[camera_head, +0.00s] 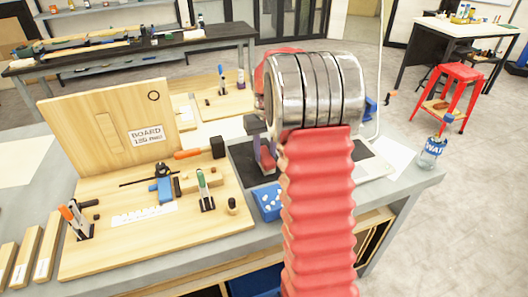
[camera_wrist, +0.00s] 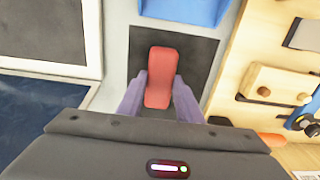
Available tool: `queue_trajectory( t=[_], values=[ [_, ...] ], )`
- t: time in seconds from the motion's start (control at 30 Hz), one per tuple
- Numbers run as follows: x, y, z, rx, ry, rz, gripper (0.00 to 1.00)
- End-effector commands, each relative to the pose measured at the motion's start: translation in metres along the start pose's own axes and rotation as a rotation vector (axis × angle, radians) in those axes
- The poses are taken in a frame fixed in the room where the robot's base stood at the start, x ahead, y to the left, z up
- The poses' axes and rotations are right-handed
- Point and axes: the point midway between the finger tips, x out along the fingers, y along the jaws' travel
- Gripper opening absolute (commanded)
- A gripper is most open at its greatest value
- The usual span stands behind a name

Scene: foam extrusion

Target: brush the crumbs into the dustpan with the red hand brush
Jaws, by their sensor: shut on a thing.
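My gripper (camera_wrist: 160,92) is shut on the red hand brush (camera_wrist: 160,75), with a purple finger on each side of it. The brush is over a dark mat (camera_wrist: 200,50); I cannot tell whether it touches the mat. In the head view the brush (camera_head: 267,164) shows only partly behind my red arm. A blue container (camera_head: 268,203), likely the dustpan, is at the table's near edge with white bits in it. Its blue edge (camera_wrist: 185,10) shows at the top of the wrist view. I see no loose crumbs clearly on the mat.
A wooden workboard (camera_head: 150,245) with tools and an upright sign panel (camera_head: 110,120) is left of the mat. A flat light device (camera_head: 375,165) lies to the right, and a water bottle (camera_head: 432,152) stands at the right corner. My arm hides the table's middle.

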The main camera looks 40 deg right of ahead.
Motion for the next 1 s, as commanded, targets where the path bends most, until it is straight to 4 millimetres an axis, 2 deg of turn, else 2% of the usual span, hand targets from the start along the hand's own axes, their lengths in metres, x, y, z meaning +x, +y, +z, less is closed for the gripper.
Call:
queue_trajectory(
  t=[0.67,1.0],
  values=[
    [0.006,0.0,0.0,0.0,0.0,0.0,0.07],
    [0.005,0.0,-0.018,0.0,-0.001,0.0,0.07]
  ],
)
